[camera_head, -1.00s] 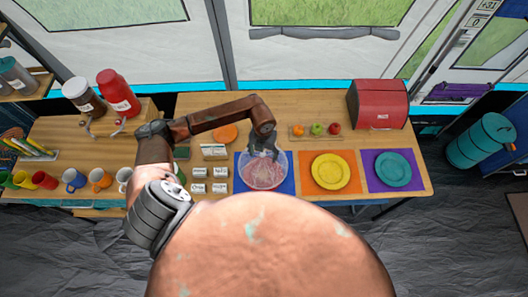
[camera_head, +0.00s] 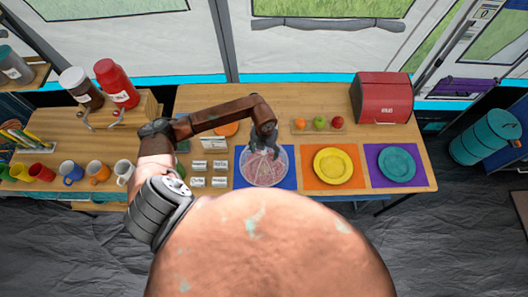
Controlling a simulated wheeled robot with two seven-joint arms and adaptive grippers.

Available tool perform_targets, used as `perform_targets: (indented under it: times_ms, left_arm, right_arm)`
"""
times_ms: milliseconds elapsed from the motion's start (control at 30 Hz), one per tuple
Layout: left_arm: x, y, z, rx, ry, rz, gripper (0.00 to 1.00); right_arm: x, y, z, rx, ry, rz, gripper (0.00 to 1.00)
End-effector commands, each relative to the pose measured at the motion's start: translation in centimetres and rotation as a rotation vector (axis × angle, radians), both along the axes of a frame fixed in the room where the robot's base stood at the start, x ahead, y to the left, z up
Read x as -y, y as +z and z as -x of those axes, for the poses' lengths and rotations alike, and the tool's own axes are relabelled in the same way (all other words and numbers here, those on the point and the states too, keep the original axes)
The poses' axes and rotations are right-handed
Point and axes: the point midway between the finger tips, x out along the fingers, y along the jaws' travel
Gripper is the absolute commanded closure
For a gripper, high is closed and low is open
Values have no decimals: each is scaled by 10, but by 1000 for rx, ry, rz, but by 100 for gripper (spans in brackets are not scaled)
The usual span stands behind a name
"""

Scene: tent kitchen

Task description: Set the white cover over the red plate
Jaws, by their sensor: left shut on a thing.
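The white cover (camera_head: 250,172) is a pale, see-through mesh dome on or just above the blue mat (camera_head: 240,184). A reddish plate (camera_head: 266,174) shows faintly through it, and the cover encloses the plate's outline from above. My left gripper (camera_head: 263,152) is at the top of the cover, shut on its top part; the fingertips partly hide that part. I cannot tell whether the cover's rim touches the mat. My right gripper is not in view.
A yellow plate (camera_head: 333,166) on an orange mat and a teal plate (camera_head: 397,164) on a purple mat are to the right. Behind are a fruit board (camera_head: 318,130) and a red bread box (camera_head: 382,98).

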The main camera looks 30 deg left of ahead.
Motion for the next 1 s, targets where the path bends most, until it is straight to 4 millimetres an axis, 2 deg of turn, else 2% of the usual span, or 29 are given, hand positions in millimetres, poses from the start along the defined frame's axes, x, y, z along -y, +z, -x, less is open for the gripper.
perform_targets:
  times_ms: [567,1000]
  left_arm:
    - [0,-10,-1,0,0,0,76]
    - [0,-10,-1,0,0,0,76]
  right_arm:
    - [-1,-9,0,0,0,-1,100]
    - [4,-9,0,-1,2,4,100]
